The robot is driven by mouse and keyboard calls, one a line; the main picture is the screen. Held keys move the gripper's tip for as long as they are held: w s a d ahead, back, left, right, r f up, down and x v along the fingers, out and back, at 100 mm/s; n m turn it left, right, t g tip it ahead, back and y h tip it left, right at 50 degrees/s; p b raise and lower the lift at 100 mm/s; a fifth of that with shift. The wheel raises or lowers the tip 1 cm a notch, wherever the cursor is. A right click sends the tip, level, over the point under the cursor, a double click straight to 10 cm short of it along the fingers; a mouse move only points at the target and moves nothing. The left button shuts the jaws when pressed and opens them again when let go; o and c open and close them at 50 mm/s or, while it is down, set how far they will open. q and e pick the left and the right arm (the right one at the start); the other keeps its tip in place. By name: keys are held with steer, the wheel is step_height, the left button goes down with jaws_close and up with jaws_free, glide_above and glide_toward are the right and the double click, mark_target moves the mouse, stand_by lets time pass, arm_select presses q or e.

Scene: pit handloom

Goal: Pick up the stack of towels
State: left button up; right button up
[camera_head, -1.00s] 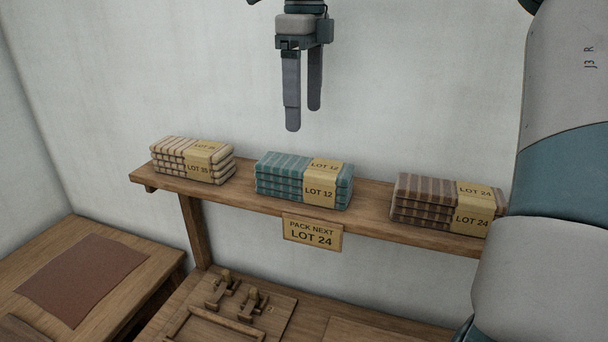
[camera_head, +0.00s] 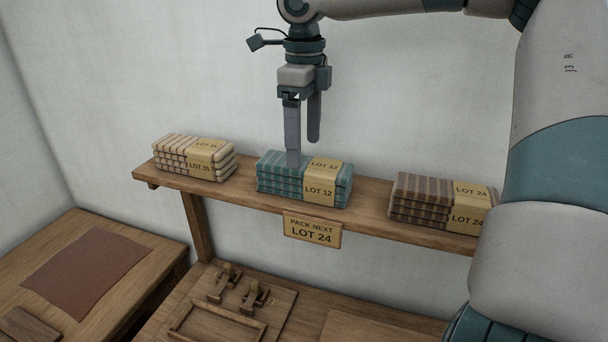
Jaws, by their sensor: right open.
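Three folded towel stacks lie in a row on a wooden shelf (camera_head: 367,222). The left stack (camera_head: 172,152) is cream striped, its label partly hard to read. The middle stack (camera_head: 277,181) is teal striped, labelled LOT 12. The right stack (camera_head: 417,198) is brown striped, labelled LOT 24, its right end close to my arm in the picture. A sign (camera_head: 312,230) on the shelf front reads PACK NEXT LOT 24. My right gripper (camera_head: 303,152) is open and empty, pointing down at the teal stack's back edge; I cannot tell whether it touches. My left gripper is not in view.
Below the shelf is a wooden bench with a frame-like wooden fixture (camera_head: 232,308). A table at the left holds a reddish-brown cloth (camera_head: 87,274). A pale wall stands behind the shelf. Gaps of bare shelf separate the stacks.

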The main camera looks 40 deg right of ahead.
mark_target(304, 162)
steer(key=shift+f+p, duration=0.35)
step_height(304, 162, down, 3)
steer(key=shift+d+r+p, duration=0.1)
steer(key=shift+p, duration=0.6)
steer(key=shift+w+f, duration=0.1)
steer(key=shift+f, duration=0.25)
steer(key=shift+c, duration=0.6)
steer(key=c, duration=1.1)
steer(key=shift+r, duration=0.2)
